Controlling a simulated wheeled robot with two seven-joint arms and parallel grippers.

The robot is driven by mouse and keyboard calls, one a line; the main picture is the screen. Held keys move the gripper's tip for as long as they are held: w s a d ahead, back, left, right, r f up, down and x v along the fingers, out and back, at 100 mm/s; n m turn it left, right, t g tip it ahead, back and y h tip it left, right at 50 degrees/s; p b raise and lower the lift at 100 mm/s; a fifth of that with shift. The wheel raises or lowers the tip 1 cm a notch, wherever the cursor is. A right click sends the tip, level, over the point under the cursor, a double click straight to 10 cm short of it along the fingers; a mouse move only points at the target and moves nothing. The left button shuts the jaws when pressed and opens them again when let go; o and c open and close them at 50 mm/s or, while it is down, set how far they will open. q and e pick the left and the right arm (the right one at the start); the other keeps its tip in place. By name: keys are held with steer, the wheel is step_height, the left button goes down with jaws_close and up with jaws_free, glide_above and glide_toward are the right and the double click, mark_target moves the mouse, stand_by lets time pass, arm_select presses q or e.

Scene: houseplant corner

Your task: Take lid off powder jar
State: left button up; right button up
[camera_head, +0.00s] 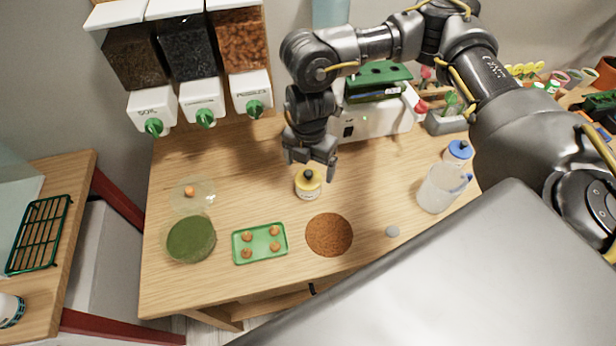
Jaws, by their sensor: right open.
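The powder jar (308,189) is a small white jar with a yellow lid (308,178) and a dark knob on top. It stands upright on the wooden table, with the lid on it. My right gripper (311,168) is open, pointing down just above and behind the jar. Its fingers spread to either side of the lid in the picture; I cannot tell whether they touch it. My left gripper is not in view.
A green tray (260,257) with several brown balls, a green dish (191,239), a round brown patch (329,235) and a clear jug (437,188) surround the jar. Dispensers (203,101) hang behind. A white machine (376,119) stands at the back.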

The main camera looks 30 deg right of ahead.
mark_target(309, 172)
steer(key=shift+w+f, duration=0.15)
steer(key=shift+f, duration=1.7)
steer(key=c, duration=1)
